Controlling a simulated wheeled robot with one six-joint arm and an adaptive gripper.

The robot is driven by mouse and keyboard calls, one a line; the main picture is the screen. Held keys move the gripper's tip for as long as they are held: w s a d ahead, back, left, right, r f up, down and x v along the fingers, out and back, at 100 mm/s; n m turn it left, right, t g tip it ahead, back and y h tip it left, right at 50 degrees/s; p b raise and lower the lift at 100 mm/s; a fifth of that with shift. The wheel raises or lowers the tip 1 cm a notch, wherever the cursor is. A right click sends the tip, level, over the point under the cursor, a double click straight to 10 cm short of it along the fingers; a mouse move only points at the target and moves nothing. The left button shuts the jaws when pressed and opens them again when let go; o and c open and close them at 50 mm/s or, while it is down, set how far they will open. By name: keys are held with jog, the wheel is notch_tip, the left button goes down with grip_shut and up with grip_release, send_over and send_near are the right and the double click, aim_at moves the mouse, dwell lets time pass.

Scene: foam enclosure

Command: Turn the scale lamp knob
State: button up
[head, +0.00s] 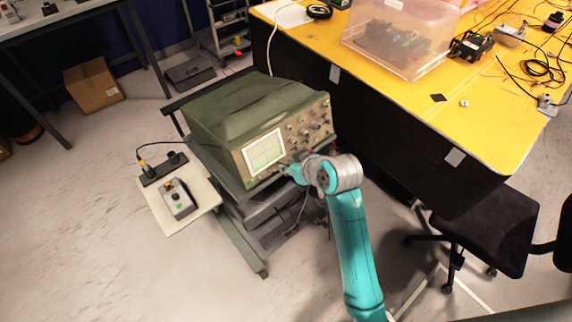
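A green oscilloscope (235,107) stands on a dark cart, its tan front panel facing the lower right. The panel has a lit, pale green screen (264,152) on its left and several knobs (303,133) on its right. I cannot pick out which knob is the scale lamp knob; the view is too small. My teal and grey arm reaches up from the bottom. Its end, with my gripper (288,171), is at the lower part of the panel, just right of and below the screen. My wrist hides that part of the panel. Fingers and any contact are unclear.
A small side board (152,208) left of the cart carries a grey box with buttons (179,200) and a black socket strip (163,168). A yellow-topped table (450,125) with a clear bin (398,62) stands behind right. A black chair (485,238) is at right. Floor at left is mostly clear.

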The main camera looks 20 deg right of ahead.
jog(key=v, duration=1)
jog(key=shift+f, duration=0.2)
jog(key=s+a+f+m+t+h, duration=0.2)
jog(key=s+f+m+t, duration=0.1)
jog(key=s+f, duration=0.9)
jog(key=s+r+t, duration=0.1)
jog(key=s+r, duration=0.3)
jog(key=s, duration=0.7)
jog(key=s+r+t, duration=0.2)
jog(key=s+r, duration=0.2)
jog(key=s, duration=0.8)
jog(key=shift+a+r+h, duration=0.15)
jog(key=shift+h, duration=0.15)
